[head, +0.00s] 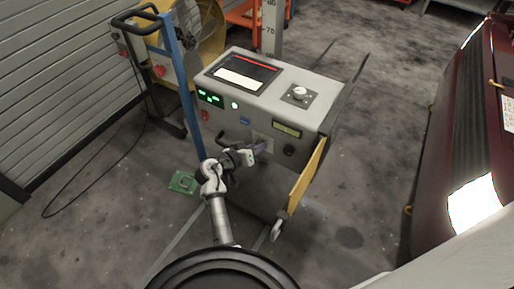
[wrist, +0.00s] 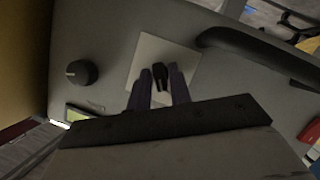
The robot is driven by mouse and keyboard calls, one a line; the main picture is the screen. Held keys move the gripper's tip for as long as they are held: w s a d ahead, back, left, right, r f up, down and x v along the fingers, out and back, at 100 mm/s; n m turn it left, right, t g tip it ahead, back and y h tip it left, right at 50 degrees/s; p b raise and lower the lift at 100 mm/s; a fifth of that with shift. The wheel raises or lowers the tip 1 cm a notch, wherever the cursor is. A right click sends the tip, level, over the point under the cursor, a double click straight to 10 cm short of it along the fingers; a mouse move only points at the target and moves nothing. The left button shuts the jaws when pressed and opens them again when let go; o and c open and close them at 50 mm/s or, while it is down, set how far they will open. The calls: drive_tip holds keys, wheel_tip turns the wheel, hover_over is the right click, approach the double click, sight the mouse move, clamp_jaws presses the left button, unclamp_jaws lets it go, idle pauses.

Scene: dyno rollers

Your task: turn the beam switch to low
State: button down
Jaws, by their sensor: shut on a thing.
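A small black switch lever (wrist: 160,76) stands on a pale square plate (wrist: 184,52) on the grey front panel of a wheeled cabinet. I take it to be the beam switch; I cannot read any marks on the plate. My gripper (wrist: 159,88) faces the panel with its two purple fingers on either side of the lever, shut on it. In the head view my gripper (head: 262,147) reaches the cabinet front and covers the lever, while part of the plate (head: 262,138) shows above it.
A round black knob (wrist: 82,72) and a small greenish display (head: 287,130) sit beside the plate. A dark handle (wrist: 255,48) curves out on its other side. The cabinet (head: 270,100) has a yellow side panel (head: 308,175). A dark red car (head: 475,120) stands at right. Floor between is clear.

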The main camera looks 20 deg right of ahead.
drive_tip(key=shift+n+h, duration=0.3)
drive_tip(key=shift+n, duration=0.3)
drive_tip(key=c, duration=1.5)
unclamp_jaws()
drive_tip(key=b+v, duration=0.1)
drive_tip(key=v, duration=0.6)
drive_tip(key=b+v, duration=0.1)
drive_tip(key=v, duration=0.6)
drive_tip(key=shift+w, duration=0.25)
